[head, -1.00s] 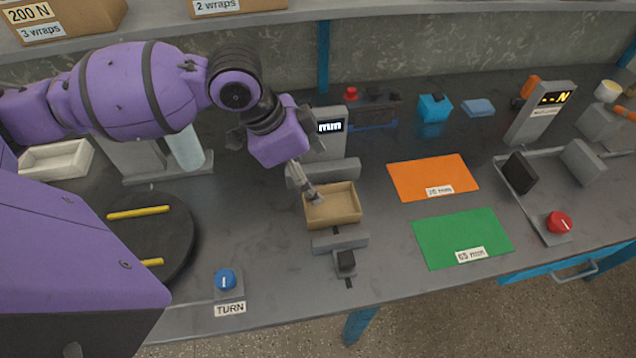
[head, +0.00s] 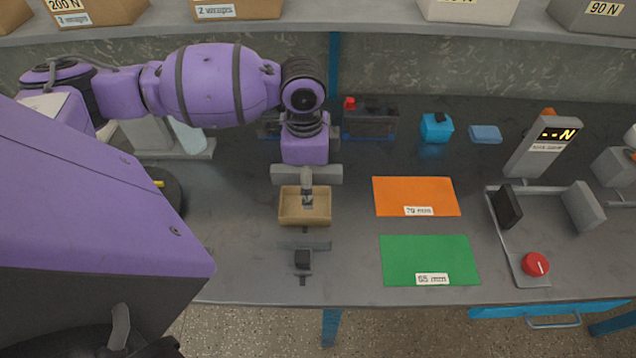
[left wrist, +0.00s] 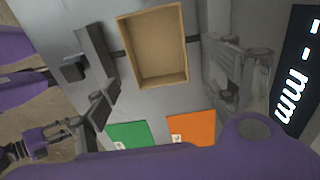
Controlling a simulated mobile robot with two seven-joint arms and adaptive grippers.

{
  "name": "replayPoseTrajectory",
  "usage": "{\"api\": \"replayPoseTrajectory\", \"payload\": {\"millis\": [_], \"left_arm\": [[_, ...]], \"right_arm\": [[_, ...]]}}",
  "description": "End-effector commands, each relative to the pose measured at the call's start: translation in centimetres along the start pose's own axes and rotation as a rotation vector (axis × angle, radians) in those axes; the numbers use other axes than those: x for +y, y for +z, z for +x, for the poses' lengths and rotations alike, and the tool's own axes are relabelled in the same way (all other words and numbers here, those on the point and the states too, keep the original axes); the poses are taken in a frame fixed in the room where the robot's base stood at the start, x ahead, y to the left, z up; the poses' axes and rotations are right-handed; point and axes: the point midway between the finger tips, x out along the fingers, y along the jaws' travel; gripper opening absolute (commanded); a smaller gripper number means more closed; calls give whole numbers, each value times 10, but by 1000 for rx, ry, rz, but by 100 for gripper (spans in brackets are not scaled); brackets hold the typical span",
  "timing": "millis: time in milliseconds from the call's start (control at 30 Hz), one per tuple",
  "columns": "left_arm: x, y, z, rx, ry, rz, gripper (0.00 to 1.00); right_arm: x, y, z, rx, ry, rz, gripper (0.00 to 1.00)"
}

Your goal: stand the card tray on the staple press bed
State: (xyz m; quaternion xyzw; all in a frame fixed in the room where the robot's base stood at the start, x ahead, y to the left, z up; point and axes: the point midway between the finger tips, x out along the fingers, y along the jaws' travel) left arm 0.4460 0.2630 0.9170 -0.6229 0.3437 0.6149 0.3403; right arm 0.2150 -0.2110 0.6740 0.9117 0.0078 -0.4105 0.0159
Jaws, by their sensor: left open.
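The card tray (head: 305,220), an open tan box, sits upright on the bench between the two jaws of the mm gauge. It also shows in the left wrist view (left wrist: 181,45). My left gripper (head: 307,203) points down over the tray; its fingers are spread and hold nothing. A dark device with a red knob (head: 370,122), which looks like the staple press, stands behind and to the right; its bed is hard to make out. What seems to be my right gripper (left wrist: 55,135) shows small at the left wrist view's lower left; its jaws are unclear.
The gauge's sliding jaw (head: 303,245) is in front of the tray and its fixed jaw (head: 285,174) behind. An orange mat (head: 415,193) and a green mat (head: 430,255) lie to the right. A blue block (head: 436,128) stands beside the dark device.

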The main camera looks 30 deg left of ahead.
Motion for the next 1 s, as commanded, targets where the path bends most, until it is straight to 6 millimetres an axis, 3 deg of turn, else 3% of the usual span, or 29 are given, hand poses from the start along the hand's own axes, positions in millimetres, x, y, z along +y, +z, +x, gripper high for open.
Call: {"api": "replayPoseTrajectory", "payload": {"millis": [367,667,900,1000], "left_arm": [[2,5,35,-17,3,11,80],[4,7,76,-17,3,10,80],[4,7,78,-16,0,11,80],[4,7,77,-16,0,11,67]], "right_arm": [[-7,6,-1,-9,-3,19,40],[-2,4,0,-4,2,10,40],[-2,3,0,-2,2,8,40],[-2,2,0,-1,2,8,40]]}}
